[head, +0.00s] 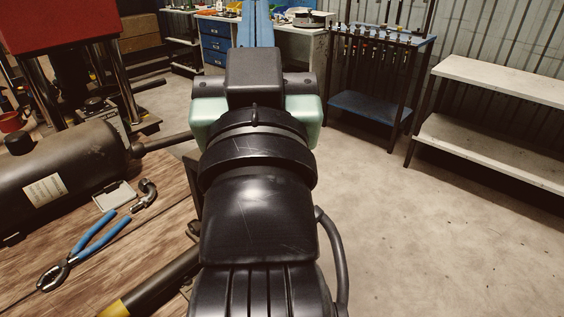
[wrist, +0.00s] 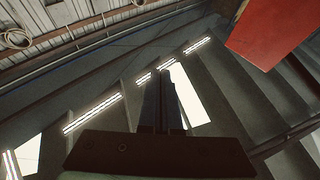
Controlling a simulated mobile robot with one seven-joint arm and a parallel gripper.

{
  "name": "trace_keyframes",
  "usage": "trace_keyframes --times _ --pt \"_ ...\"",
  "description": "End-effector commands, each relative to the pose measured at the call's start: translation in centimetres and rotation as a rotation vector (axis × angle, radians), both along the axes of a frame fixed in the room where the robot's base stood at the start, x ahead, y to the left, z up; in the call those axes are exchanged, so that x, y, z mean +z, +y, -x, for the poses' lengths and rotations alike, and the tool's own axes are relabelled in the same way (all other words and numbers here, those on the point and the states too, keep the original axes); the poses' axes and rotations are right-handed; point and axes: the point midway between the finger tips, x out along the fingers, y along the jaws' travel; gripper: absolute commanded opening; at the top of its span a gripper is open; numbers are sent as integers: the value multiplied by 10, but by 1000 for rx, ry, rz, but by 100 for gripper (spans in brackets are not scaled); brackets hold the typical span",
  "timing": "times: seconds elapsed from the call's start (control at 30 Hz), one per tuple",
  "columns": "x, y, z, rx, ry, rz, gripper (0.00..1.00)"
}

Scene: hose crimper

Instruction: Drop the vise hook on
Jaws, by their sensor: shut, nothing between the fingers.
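My gripper (wrist: 162,82) shows in the wrist view with its two dark fingers together and nothing between them. It points up toward the ceiling, away from the bench. In the head view my arm fills the middle and I cannot make out the fingers. I cannot identify a vise hook for certain. A small dark curved fitting (head: 146,194) lies on the wooden bench (head: 88,268), left of my arm. A dark rod with a rounded end (head: 165,143) sticks out left from behind my arm. What it belongs to is hidden.
Blue-handled pliers (head: 98,236), a small pale tray (head: 114,196) and a black tank (head: 58,180) are on the bench. A dark bar with a yellow end (head: 150,285) lies close to my arm. A red machine (head: 58,22) stands behind. Floor at right is clear before white shelves (head: 500,78).

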Motion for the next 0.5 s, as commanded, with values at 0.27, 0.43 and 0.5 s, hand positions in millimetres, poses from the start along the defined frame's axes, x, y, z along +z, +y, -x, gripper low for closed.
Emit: trace_keyframes --times 0.27,0.43,0.5 --pt "47 0 -17 0 107 1 0" --pt "67 -1 -26 -2 175 4 0" --pt "73 -2 -29 -3 206 8 0"
